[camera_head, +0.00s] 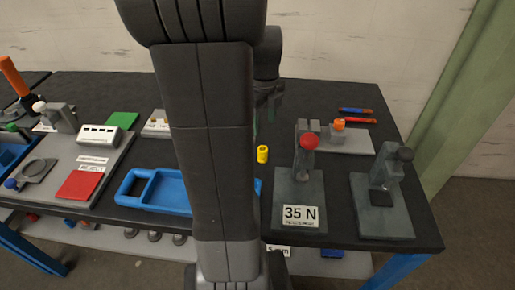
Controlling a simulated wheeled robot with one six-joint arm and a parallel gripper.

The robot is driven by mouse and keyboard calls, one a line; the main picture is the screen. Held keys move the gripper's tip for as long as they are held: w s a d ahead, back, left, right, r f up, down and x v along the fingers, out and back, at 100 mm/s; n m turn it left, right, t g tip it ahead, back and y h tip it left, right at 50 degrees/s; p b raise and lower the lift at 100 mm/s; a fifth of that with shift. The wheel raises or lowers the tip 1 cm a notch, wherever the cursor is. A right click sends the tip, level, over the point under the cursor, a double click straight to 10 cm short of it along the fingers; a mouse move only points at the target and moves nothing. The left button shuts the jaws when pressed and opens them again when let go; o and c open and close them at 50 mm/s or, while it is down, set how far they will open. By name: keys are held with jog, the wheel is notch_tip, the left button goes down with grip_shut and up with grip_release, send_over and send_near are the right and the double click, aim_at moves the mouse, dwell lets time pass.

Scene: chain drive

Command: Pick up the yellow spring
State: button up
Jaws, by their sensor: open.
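The yellow spring (262,154) is a small upright yellow cylinder on the dark tabletop, just right of my arm in the picture. My gripper (269,113) shows only in part behind my arm, above the spring in the picture. Its fingers are open and dark, hard to make out against the table. The spring stands clear of them in the picture, with nothing in the jaws that I can see. How high the fingertips are above the table cannot be told.
A grey fixture with a red knob (308,142) and a "35 N" label stands right of the spring. Another grey fixture (384,185) is farther right. A blue tray (128,190) lies to the left, partly behind my arm. Red and blue tools (358,120) lie at the back right.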

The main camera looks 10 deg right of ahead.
notch_tip(320, 180, down, 7)
jog(key=shift+r, duration=0.1)
jog(key=shift+w+a+f, duration=0.1)
jog(key=shift+w+f, duration=0.15)
jog(key=shift+f, duration=1.1)
jog(key=shift+w+f, duration=0.2)
jog(key=shift+f, duration=1.15)
jog(key=c, duration=1.1)
